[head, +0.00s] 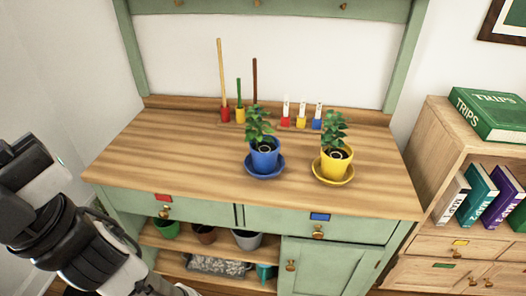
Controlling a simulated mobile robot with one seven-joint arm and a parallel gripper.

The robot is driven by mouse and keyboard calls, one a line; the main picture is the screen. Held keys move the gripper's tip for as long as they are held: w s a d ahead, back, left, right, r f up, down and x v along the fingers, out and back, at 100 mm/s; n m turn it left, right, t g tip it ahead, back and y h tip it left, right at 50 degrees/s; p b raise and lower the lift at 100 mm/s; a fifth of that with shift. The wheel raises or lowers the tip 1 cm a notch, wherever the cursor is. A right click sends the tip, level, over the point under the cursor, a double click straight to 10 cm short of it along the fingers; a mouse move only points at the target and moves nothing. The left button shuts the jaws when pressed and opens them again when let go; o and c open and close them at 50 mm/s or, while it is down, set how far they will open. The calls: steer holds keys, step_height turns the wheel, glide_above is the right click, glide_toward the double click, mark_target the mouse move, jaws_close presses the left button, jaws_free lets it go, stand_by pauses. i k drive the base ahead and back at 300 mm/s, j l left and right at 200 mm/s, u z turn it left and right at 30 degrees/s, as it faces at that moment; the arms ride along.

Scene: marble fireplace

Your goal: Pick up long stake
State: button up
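Three upright stakes stand at the back left of the wooden worktop. The longest is a light tan stake (220,72), set in a small red holder (225,114). Just right of it is a short green stake (239,92) in a yellow holder (240,115). A medium brown stake (254,80) stands further right; its lower end is hidden behind a plant. My arm shows at the lower left, in front of and apart from the bench. My gripper is not visible in the head view.
A blue potted plant (264,160) and a yellow potted plant (335,162) stand on saucers on the worktop (190,165). Three labelled markers (301,115) stand at the back. The worktop's left and front left are clear. A book cabinet (450,140) is at right.

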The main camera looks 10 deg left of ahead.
mark_target(219, 41)
steer(key=i+u, duration=0.5)
steer(key=i, duration=0.45)
